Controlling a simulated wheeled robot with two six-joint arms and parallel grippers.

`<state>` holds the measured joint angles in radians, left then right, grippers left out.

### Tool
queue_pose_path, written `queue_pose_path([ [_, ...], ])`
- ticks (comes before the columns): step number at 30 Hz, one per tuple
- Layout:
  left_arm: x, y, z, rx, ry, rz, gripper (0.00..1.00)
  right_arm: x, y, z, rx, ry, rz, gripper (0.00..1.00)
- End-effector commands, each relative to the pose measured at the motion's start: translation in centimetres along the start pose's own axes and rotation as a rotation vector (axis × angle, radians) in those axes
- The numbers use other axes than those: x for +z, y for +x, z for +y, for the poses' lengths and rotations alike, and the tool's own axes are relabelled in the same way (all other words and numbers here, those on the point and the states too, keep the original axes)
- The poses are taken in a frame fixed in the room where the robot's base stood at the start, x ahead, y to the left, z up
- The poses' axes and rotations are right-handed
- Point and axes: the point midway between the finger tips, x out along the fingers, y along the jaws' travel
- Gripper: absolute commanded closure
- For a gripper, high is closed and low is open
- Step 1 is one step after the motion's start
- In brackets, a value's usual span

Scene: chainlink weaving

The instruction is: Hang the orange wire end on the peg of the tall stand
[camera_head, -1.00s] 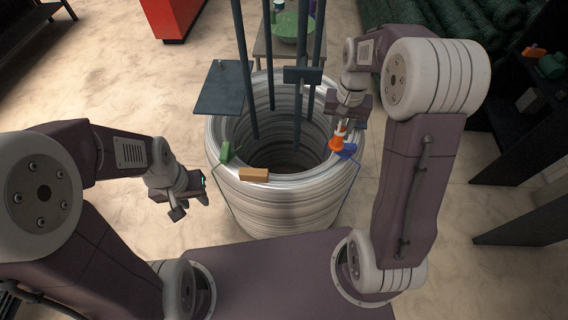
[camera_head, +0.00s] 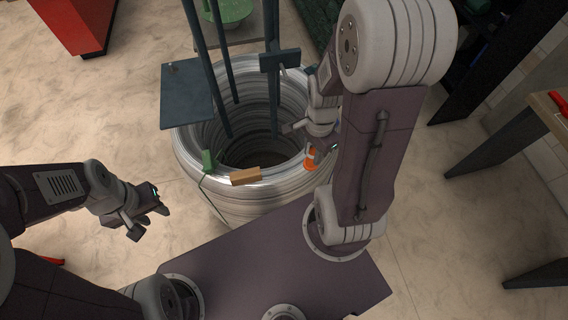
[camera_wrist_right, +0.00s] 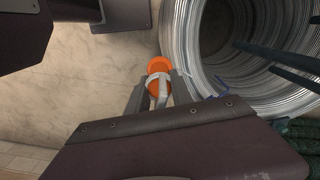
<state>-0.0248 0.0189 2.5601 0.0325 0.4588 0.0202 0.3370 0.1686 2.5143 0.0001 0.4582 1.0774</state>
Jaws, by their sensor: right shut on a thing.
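The orange wire end (camera_head: 311,157) is by the near right side of the big wire coil (camera_head: 240,200). My right gripper (camera_wrist_right: 158,88) is shut on it; in the wrist view the orange end (camera_wrist_right: 158,66) sits between the fingertips, beside the coil's rim. The arm partly hides this grip in the head view. Tall dark posts (camera_head: 199,45) rise from inside the coil. One post carries a small crossblock (camera_head: 272,62) with a short pale peg (camera_head: 283,71), apart from the orange end. My left gripper (camera_head: 150,217) is open and empty, left of the coil.
A green wire end (camera_head: 208,160) and a tan block (camera_head: 245,177) sit on the coil's near rim. A dark flat plate (camera_head: 187,95) stands out at the coil's left. A blue piece (camera_wrist_right: 219,95) shows by the rim. Dark shelves and a table (camera_head: 545,108) stand right.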

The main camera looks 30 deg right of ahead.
Motion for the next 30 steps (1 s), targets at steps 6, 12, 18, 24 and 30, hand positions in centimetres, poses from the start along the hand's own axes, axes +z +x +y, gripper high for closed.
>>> queue_pose_path([
  [6,0.0,0.1,0.0,0.000,0.000,0.000,0.64,3.7,3.6,-4.7,0.004,-0.009,-0.001,1.00],
  [12,0.0,0.0,0.0,0.000,0.000,0.000,0.64,4.9,4.9,-6.5,0.001,-0.001,0.000,1.00],
  [18,0.0,0.1,0.0,0.000,0.000,0.000,0.64,5.0,6.4,-6.5,0.006,0.000,-0.001,1.00],
  [24,-0.1,-0.5,0.0,0.000,0.000,0.000,0.64,4.9,8.4,-6.5,0.002,0.000,-0.001,1.00],
  [30,-0.1,-0.4,0.0,0.000,0.000,0.000,0.64,4.9,8.6,-6.6,0.000,-0.001,0.000,1.00],
])
